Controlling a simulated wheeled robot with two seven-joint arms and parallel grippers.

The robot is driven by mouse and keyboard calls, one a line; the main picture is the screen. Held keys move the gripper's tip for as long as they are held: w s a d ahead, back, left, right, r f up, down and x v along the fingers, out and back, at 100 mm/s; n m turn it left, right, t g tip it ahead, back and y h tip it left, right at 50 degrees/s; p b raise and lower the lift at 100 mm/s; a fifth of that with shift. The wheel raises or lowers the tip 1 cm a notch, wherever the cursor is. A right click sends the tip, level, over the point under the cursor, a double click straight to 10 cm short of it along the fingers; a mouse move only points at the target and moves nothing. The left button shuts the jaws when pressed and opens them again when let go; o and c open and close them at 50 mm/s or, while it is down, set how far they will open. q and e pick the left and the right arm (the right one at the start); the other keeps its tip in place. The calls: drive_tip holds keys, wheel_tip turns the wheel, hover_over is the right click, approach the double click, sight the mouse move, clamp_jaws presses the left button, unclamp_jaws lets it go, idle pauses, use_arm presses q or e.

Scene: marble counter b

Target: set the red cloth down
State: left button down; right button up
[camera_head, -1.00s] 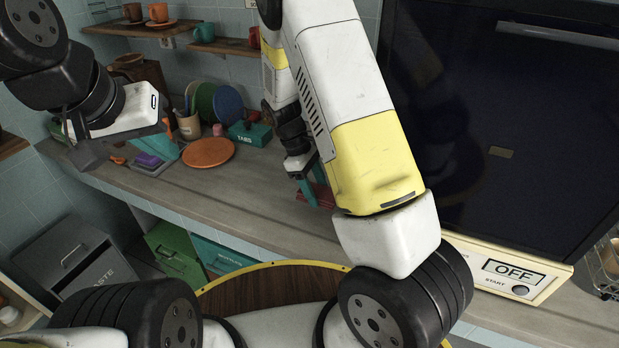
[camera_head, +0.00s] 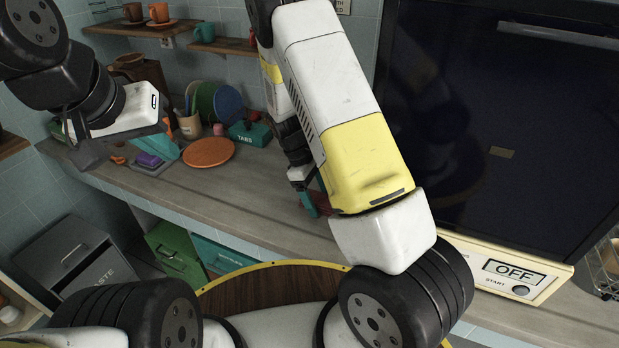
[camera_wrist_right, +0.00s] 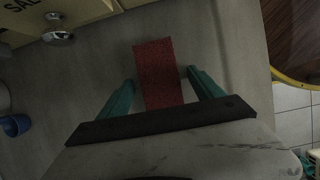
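The red cloth (camera_wrist_right: 158,75) is a flat strip in the right wrist view, lying over the grey counter. My right gripper (camera_wrist_right: 160,75) has its two teal fingers on either side of the cloth, with a narrow gap at each side. It looks open; whether the cloth rests fully on the counter is hard to tell. In the head view, a piece of the cloth (camera_head: 322,203) shows beside a teal finger of the right gripper; my right forearm hides the rest.
An orange disc (camera_head: 208,152), a teal TABS box (camera_head: 250,133) and a purple item (camera_head: 149,159) are on the counter (camera_head: 235,190) at the back left. A blue cup (camera_wrist_right: 15,125) shows in the right wrist view. The counter between disc and right gripper is clear.

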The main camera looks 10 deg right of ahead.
drive_tip(key=shift+r, duration=0.1)
drive_tip(key=v, duration=1.2)
